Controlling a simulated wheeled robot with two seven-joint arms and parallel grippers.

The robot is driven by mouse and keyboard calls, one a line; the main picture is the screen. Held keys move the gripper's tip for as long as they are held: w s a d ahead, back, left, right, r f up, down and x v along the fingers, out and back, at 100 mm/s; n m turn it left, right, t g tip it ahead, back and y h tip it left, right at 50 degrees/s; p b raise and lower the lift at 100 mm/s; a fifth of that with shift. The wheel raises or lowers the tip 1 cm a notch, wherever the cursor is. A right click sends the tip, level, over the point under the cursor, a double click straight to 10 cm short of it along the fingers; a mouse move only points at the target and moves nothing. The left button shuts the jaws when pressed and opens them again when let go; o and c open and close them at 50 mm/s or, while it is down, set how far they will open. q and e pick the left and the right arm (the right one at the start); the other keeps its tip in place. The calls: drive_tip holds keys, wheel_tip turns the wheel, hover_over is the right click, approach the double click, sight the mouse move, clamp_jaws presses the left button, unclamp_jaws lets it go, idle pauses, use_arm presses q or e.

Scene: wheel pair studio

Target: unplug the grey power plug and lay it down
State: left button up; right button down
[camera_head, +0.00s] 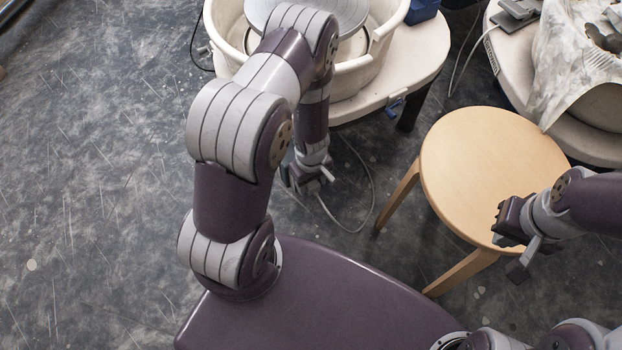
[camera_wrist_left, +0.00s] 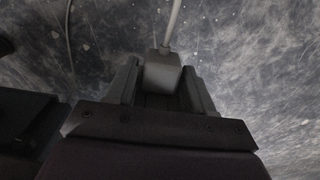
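My left gripper (camera_head: 310,184) hangs over the dark floor, just below the pottery wheel in the head view. In the left wrist view its two fingers (camera_wrist_left: 162,92) are closed on both sides of the grey power plug (camera_wrist_left: 162,73). The plug's cable (camera_wrist_left: 173,25) runs up and away from it. Only floor shows behind the plug there; no socket is seen around it. In the head view the plug is mostly hidden by the gripper, and a grey cable (camera_head: 372,190) loops below. My right gripper (camera_head: 522,246) is open and empty beside the stool.
A round wooden stool (camera_head: 490,165) stands at the right, its top bare. A wheel with a cream basin (camera_head: 376,68) stands at the back. A second wheel table (camera_head: 592,145) with a cloth is at the far right. The floor (camera_head: 90,200) at left is clear.

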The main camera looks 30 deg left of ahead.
use_arm(q)
drive_tip(key=c, duration=0.7)
drive_tip(key=shift+o, duration=0.2)
drive_tip(key=shift+s+d+b, duration=0.4)
drive_tip(key=shift+d, duration=0.25)
drive_tip(key=shift+s+d+b, duration=0.35)
drive_tip(key=shift+s+d, duration=0.05)
drive_tip(key=shift+d, duration=0.2)
drive_tip(key=shift+d, duration=0.15)
drive_tip(key=shift+s+d+b, duration=0.35)
drive_tip(key=shift+s+d, duration=0.05)
drive_tip(key=shift+d, duration=0.15)
